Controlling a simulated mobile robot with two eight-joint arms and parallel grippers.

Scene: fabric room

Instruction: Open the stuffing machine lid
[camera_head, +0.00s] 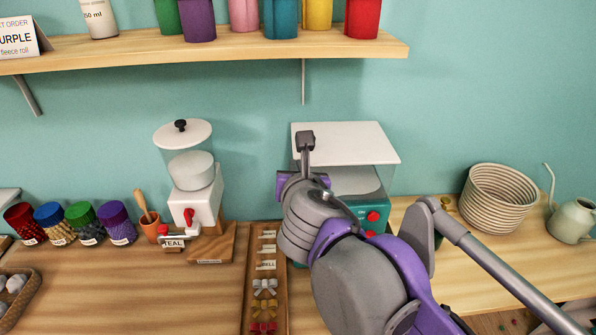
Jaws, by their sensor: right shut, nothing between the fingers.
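The stuffing machine appears to be the teal box (372,205) with red buttons and a clear upper part. Its flat white lid (350,142) lies across the top and looks closed. My right gripper (305,141) is shut and empty. It shows in front of the lid's left part; whether it touches the lid I cannot tell. My right arm hides the machine's lower left front. My left gripper is not in view.
A white machine with a round, black-knobbed lid (183,133) stands to the left. Several coloured jars (118,222) stand farther left. A tray of bows (265,285) lies in front. A coiled basket (499,197) and watering can (571,220) stand right. A shelf (200,48) hangs above.

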